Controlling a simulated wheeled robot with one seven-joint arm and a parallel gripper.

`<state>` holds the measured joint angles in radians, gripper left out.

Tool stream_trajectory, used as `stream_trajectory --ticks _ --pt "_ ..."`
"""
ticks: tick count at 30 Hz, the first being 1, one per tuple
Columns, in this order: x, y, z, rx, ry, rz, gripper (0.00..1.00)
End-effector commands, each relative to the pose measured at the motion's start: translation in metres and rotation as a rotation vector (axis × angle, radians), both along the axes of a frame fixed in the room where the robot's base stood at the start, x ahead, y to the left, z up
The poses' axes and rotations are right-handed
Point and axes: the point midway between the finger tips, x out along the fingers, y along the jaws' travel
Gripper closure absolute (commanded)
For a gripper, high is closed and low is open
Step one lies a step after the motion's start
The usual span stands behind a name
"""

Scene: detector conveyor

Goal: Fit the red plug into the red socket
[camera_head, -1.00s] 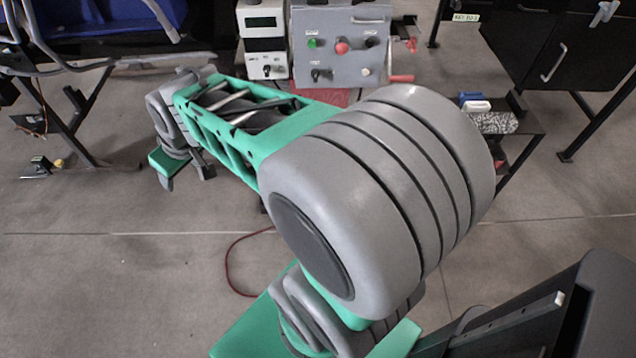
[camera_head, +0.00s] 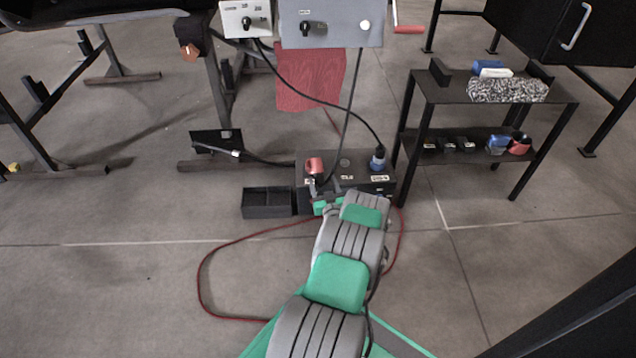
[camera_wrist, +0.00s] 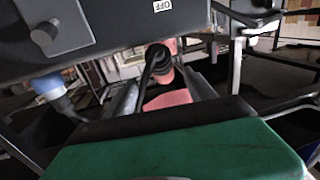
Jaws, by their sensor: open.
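A red plug-like piece (camera_head: 314,166) shows at the left end of the top of a low black box (camera_head: 345,160), with a black cable by it. I cannot tell whether all of it is plug or part is socket, nor whether it is seated. My gripper (camera_head: 322,202) is at the box's near left edge, below the red piece. In the wrist view my gripper (camera_wrist: 165,92) is open, its fingers either side of red parts (camera_wrist: 168,98); a black cable end (camera_wrist: 158,62) hangs in front of them. Contact cannot be made out.
A blue plug (camera_head: 378,160) stands at the box's right end. An empty black tray (camera_head: 268,203) lies left of the box. A grey control panel (camera_head: 332,22) hangs above, with cables down. A shelf stand (camera_head: 540,98) is right. A red cable (camera_head: 203,285) loops on the floor.

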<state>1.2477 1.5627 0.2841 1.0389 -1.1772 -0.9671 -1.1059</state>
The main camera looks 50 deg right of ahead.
Motion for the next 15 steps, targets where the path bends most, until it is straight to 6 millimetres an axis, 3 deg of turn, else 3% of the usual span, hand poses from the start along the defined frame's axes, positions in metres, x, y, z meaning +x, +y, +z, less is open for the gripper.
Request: stream_trajectory --ticks 15 --pt "0.058 -0.044 0.0 -0.003 -0.002 -0.005 0.36"
